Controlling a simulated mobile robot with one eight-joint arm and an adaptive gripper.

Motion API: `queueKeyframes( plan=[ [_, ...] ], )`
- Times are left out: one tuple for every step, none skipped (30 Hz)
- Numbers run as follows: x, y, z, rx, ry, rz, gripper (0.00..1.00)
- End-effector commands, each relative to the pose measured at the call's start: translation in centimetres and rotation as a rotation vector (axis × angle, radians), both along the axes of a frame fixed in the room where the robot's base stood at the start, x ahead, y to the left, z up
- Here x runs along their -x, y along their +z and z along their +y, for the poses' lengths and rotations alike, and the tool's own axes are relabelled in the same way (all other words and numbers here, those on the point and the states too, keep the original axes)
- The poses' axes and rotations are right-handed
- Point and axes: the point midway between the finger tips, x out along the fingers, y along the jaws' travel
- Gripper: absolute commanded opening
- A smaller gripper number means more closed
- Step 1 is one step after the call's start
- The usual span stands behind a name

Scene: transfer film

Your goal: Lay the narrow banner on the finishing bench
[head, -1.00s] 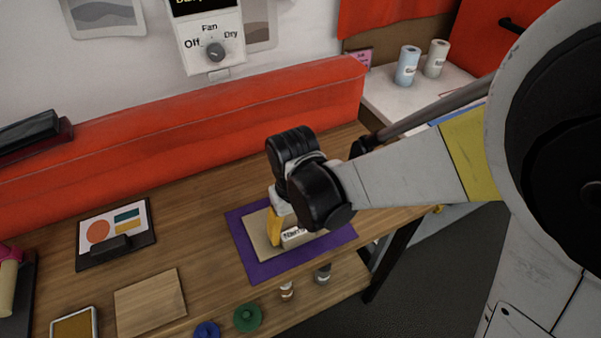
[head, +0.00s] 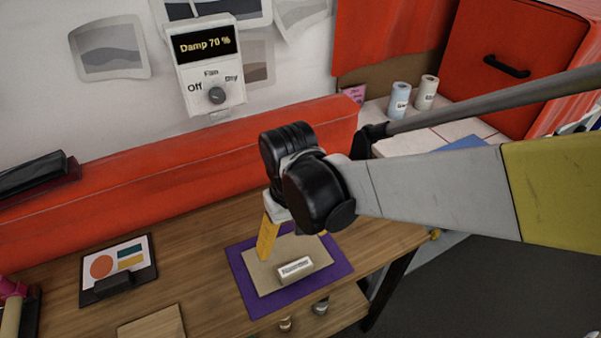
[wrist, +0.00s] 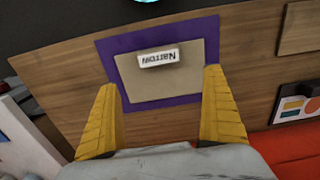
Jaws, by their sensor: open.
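The narrow banner, a small pale block labelled "Narrow" (head: 295,269), lies on a tan sheet (head: 263,279) over a purple mat (head: 254,303) on the wooden bench (head: 205,235). It also shows in the wrist view (wrist: 158,58), with its label upside down. My gripper (head: 295,245) is above the tan sheet, just behind the block. In the wrist view its two yellow fingers (wrist: 160,85) are spread wide and nothing is between them. The block lies beyond the fingertips, apart from them.
A clipboard with coloured shapes (head: 118,265) lies at the bench's left. A control box (head: 210,65) reading "Damp 70 %" hangs on the wall, its knob near Fan. Labelled rolls (head: 399,99) stand on a white surface at the back right. An orange-red padded ledge runs behind the bench.

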Motion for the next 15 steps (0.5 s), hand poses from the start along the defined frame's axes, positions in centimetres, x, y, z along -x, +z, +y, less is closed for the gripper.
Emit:
queueKeyframes(
  plan=[
    [0.0,0.8,0.0,0.000,0.000,0.000,0.97],
    [0.0,1.1,0.0,0.000,0.000,0.000,0.97],
    [0.0,1.4,0.0,0.000,0.000,0.000,0.97],
    [0.0,1.5,0.0,0.000,0.000,0.000,0.97],
    [0.0,1.6,0.0,0.000,0.000,0.000,0.97],
    [0.0,1.7,0.0,0.000,0.000,0.000,0.97],
    [0.0,1.8,-0.1,-0.001,-0.002,-0.002,0.97],
    [0.0,1.9,-0.3,-0.003,-0.005,-0.004,0.97],
    [-0.1,2.2,-0.7,-0.007,-0.014,-0.012,0.97],
    [-0.2,2.4,-1.2,-0.013,-0.024,-0.020,0.97],
    [-0.3,2.8,-1.9,-0.021,-0.039,-0.033,0.97],
    [-0.5,3.5,-3.1,-0.033,-0.063,-0.054,0.97],
    [-0.6,4.1,-4.2,-0.045,-0.085,-0.076,0.97],
    [-0.7,4.8,-5.4,-0.058,-0.111,-0.100,0.97],
    [-0.7,5.6,-7.2,-0.076,-0.148,-0.137,0.97]
  ],
)
